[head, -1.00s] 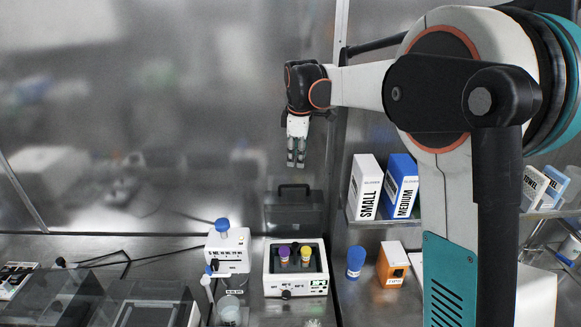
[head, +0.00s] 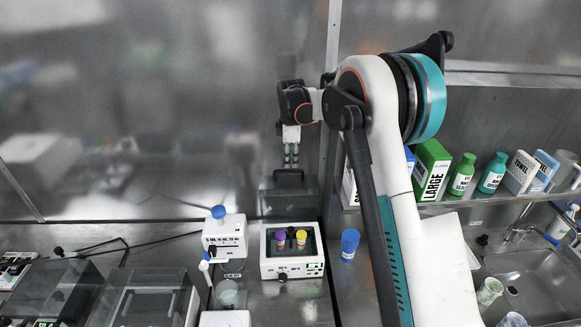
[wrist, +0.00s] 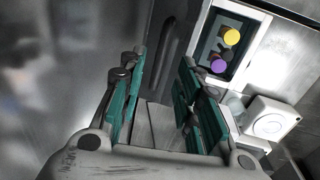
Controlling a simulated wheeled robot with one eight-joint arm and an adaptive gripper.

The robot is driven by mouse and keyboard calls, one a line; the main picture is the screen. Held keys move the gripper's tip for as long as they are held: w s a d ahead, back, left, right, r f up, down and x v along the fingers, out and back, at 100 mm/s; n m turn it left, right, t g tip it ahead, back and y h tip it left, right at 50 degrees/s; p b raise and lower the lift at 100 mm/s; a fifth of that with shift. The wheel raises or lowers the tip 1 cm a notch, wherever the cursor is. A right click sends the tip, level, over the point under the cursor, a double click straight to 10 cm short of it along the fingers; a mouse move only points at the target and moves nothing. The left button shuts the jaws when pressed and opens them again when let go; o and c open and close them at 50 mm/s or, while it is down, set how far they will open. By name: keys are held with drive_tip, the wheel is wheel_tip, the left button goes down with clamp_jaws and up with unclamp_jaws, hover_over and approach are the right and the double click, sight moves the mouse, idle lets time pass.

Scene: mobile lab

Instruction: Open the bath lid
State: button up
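The bath (head: 292,268) is a white box with a dark well, on the counter below my gripper. Its dark lid (head: 288,198) stands raised behind it, with a handle (head: 289,175) along its top edge. The well is uncovered. A purple-capped tube (head: 280,240) and a yellow-capped tube (head: 301,239) show in it, also in the wrist view as purple (wrist: 218,66) and yellow (wrist: 232,36) caps. My gripper (head: 291,163) points down, just above the lid's handle in the head view. In the wrist view my gripper (wrist: 160,90) is open and empty, its fingers apart near the lid.
A small white device with a blue knob (head: 224,236) stands left of the bath. A blue-capped bottle (head: 349,244) stands to the right. Boxes and green bottles (head: 462,174) sit on the right shelf, with a sink (head: 520,275) below. The metal wall is close behind the lid.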

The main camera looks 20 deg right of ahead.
drive_tip(key=shift+w+f, duration=0.2)
drive_tip(key=shift+f, duration=1)
drive_tip(key=shift+w+f, duration=0.2)
drive_tip(key=shift+f, duration=1)
clamp_jaws()
